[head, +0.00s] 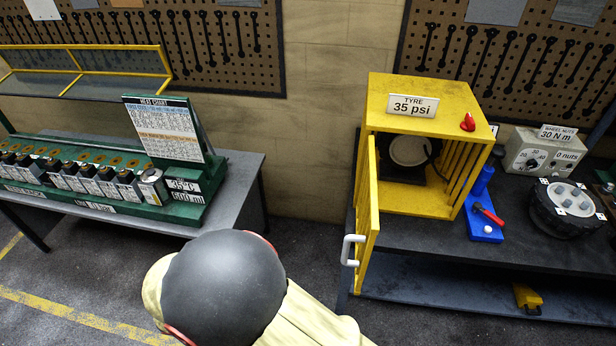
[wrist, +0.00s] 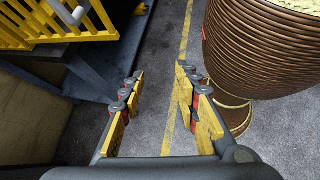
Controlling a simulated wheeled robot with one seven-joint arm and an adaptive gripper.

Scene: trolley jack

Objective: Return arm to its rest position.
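My gripper (wrist: 158,100) shows in the wrist view, with its two yellow-padded fingers spread apart. Nothing is between the fingers, and they hang over bare grey floor with a yellow line. In the head view my arm shows at the bottom centre, a dark rounded joint with cream-coloured links. My gripper is hidden or out of frame there. The arm is in front of the gap between the two benches. A large ribbed brown column-like shape, which I cannot identify for sure, fills the upper right of the wrist view.
A yellow cage (head: 376,95) stands on the right bench (head: 450,255), its door (head: 366,215) swung open toward the front, white handle outward. The door's edge is near my arm. The left bench (head: 235,185) bears a green rack (head: 190,215). Floor between the benches is clear.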

